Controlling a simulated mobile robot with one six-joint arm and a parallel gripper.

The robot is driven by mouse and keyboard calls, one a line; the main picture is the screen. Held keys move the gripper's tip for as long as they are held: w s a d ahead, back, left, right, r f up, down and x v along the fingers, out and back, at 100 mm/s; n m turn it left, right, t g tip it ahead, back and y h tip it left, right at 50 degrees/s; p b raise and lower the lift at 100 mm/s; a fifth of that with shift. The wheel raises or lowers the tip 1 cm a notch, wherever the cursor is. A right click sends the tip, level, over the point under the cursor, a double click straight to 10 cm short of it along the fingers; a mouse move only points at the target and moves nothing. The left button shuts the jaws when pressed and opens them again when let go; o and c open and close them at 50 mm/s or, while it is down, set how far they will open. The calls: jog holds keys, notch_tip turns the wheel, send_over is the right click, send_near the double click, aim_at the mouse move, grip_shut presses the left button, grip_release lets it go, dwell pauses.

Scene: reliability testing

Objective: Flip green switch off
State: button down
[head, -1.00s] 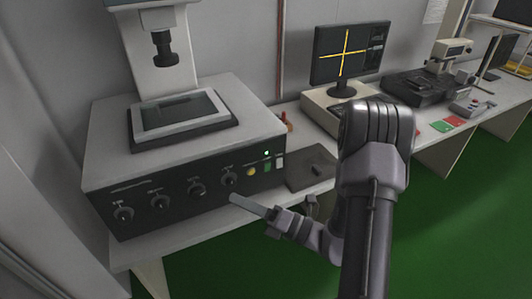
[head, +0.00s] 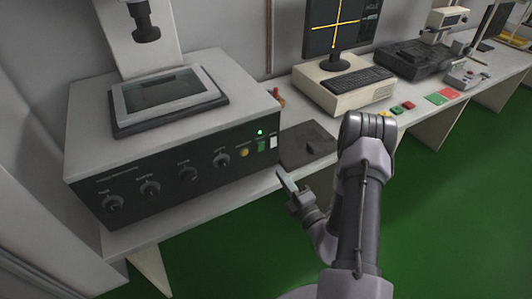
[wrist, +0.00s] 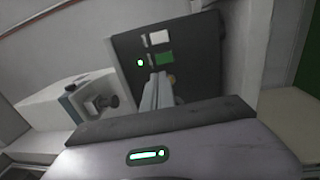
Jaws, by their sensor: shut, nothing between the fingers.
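The green switch (head: 261,146) is at the right end of the dark front panel of the microscope-like machine, between a yellow button (head: 244,153) and a white switch (head: 273,142). A small green light (head: 260,132) is lit above it. In the wrist view the green switch (wrist: 163,59) shows just beyond the fingertips, beside the white switch (wrist: 157,39). My gripper (head: 284,179) is shut and empty, in front of the panel and below right of the switch. Its fingers (wrist: 158,80) point at the panel and appear apart from the switch. The yellow button is partly hidden by the fingers.
Several dark knobs (head: 186,173) line the panel to the left. A dark flat plate (head: 304,146) lies on the bench right of the machine. A computer with keyboard (head: 345,85) stands farther right. The green floor in front is clear.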

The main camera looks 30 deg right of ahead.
aim_at(261, 145)
jog(key=w, duration=0.3)
jog(key=w+r+b, duration=0.1)
jog(key=w, duration=0.6)
jog(key=shift+w+a+r, duration=0.15)
jog(key=shift+w+a, duration=0.05)
jog(key=shift+w, duration=0.05)
jog(key=shift+r, duration=0.1)
